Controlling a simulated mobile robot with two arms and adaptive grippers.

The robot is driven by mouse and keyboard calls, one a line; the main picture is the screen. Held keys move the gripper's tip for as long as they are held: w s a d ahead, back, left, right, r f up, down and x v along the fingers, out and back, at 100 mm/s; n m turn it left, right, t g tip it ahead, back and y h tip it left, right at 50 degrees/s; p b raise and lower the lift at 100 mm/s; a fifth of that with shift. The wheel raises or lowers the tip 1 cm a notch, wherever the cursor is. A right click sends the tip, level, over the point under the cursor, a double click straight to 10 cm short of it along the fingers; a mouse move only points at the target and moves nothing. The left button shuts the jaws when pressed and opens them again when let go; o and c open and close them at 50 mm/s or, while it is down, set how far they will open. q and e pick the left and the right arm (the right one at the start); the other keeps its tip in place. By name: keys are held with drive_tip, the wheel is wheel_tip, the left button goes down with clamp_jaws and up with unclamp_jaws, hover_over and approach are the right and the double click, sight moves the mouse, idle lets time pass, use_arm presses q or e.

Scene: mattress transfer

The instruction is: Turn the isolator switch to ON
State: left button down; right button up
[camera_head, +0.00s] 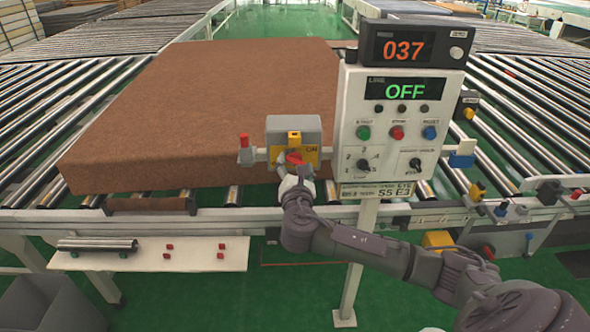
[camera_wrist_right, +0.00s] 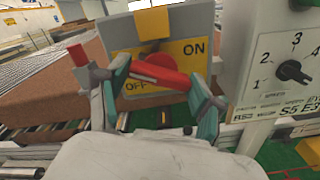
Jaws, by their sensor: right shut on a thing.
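The isolator switch is a grey box (camera_head: 283,128) with a yellow plate and a red handle (camera_head: 295,158), left of the control panel. In the right wrist view the red handle (camera_wrist_right: 160,74) lies tilted across the yellow plate (camera_wrist_right: 190,60), which reads ON at upper right and OFF at lower left. My right gripper (camera_head: 297,172) is at the handle, with its fingers on either side of it in the wrist view (camera_wrist_right: 162,88); it is shut on the handle. The line display (camera_head: 405,90) reads OFF in green. My left gripper is not in view.
The control panel (camera_head: 348,140) stands on a post close to the right of the switch, with buttons and dials. A counter above it (camera_head: 416,45) reads 037. A brown mattress (camera_head: 190,100) lies on the roller conveyor behind. A white shelf (camera_head: 150,262) is at lower left.

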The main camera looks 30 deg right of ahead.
drive_tip(key=shift+f+m+b, duration=0.15)
drive_tip(key=shift+m+b, duration=2.5)
drive_tip(key=shift+m, duration=3.75)
drive_tip(key=o, duration=1)
drive_tip(key=shift+o, duration=0.7)
drive_tip(key=shift+s+a, duration=0.1)
drive_tip(key=shift+s, duration=0.05)
drive_tip(key=v, duration=1.1)
drive_tip(key=shift+s, duration=0.4)
